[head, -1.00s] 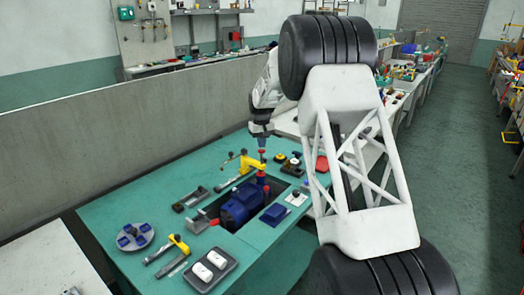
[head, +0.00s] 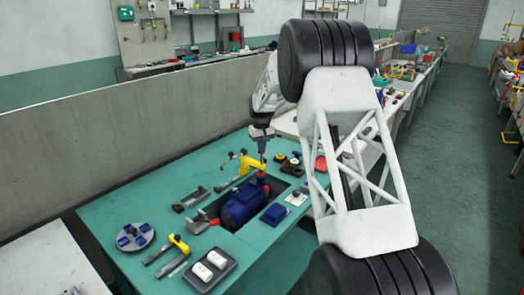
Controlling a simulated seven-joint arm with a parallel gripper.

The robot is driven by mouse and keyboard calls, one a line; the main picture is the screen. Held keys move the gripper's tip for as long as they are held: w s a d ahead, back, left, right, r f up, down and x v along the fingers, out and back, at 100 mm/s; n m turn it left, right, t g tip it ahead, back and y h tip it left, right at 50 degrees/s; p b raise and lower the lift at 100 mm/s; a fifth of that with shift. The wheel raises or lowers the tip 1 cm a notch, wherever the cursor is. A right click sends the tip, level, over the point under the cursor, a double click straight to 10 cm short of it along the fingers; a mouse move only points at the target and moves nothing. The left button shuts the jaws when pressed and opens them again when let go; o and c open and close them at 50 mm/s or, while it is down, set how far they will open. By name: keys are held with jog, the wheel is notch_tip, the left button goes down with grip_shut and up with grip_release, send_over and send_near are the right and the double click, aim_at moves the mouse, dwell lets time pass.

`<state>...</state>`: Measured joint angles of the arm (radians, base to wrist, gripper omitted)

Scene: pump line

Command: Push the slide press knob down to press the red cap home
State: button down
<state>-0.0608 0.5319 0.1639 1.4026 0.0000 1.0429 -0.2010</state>
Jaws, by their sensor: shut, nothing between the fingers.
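The yellow slide press (head: 249,163) stands over the blue pump body (head: 238,206), which sits in a dark recess in the green bench. My gripper (head: 262,148) is shut and empty, pointing down directly over the press's red knob. The knob is mostly covered by the fingertips, which look to be touching it, though the view is too small to be sure. A small red part, likely the red cap (head: 261,177), shows under the press arm at the top of the pump. How far it is seated cannot be told.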

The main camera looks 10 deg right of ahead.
jog(key=shift+f, duration=0.45)
jog(key=shift+r, duration=0.1)
dwell(0.5)
jog(key=shift+r, duration=0.55)
jog(key=shift+r, duration=2.5)
jog(key=shift+s, duration=0.1)
